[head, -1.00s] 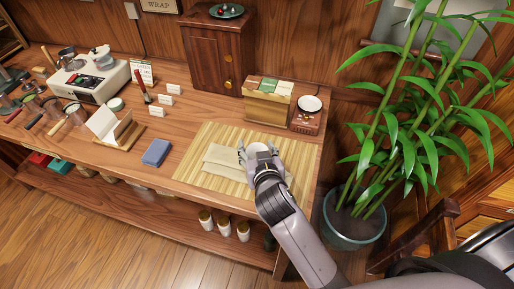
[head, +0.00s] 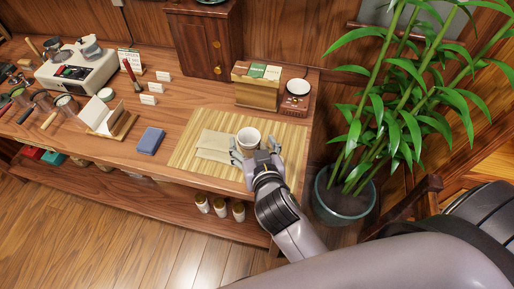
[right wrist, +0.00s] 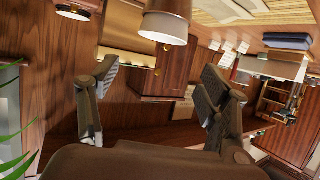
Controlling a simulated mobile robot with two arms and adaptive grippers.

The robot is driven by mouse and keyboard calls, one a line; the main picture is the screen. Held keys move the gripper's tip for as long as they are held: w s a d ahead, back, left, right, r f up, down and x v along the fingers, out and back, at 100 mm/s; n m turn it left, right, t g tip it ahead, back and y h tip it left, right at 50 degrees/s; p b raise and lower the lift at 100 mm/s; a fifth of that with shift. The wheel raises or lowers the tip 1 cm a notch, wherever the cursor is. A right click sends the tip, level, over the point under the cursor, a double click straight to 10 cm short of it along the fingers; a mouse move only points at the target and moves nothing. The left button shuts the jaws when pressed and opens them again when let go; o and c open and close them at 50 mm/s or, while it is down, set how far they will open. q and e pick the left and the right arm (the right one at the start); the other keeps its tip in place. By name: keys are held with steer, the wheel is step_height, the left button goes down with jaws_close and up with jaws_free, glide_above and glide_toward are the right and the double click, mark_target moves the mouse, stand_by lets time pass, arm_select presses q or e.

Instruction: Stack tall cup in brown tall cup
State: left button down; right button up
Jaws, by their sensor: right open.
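A pale cup (head: 248,139) stands upright on the bamboo mat in the head view. In the right wrist view, where the room appears upside down, the cup (right wrist: 164,27) shows a brownish body with a whitish band at its mouth end. I cannot tell whether this is one cup or one cup nested in another. My right gripper (head: 256,153) is open and empty, close to the cup on its near side. In the right wrist view its spread fingers (right wrist: 160,88) have nothing between them, and the cup lies beyond them. My left gripper is out of view.
Folded paper (head: 214,146) lies on the mat (head: 188,155), left of the cup. A blue block (head: 150,140) is further left. A wooden box with packets (head: 256,92) and a small white dish (head: 298,86) stand behind. A potted bamboo (head: 345,200) stands right of the table.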

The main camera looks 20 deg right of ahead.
steer(key=shift+v, duration=2.35)
steer(key=shift+f, duration=0.1)
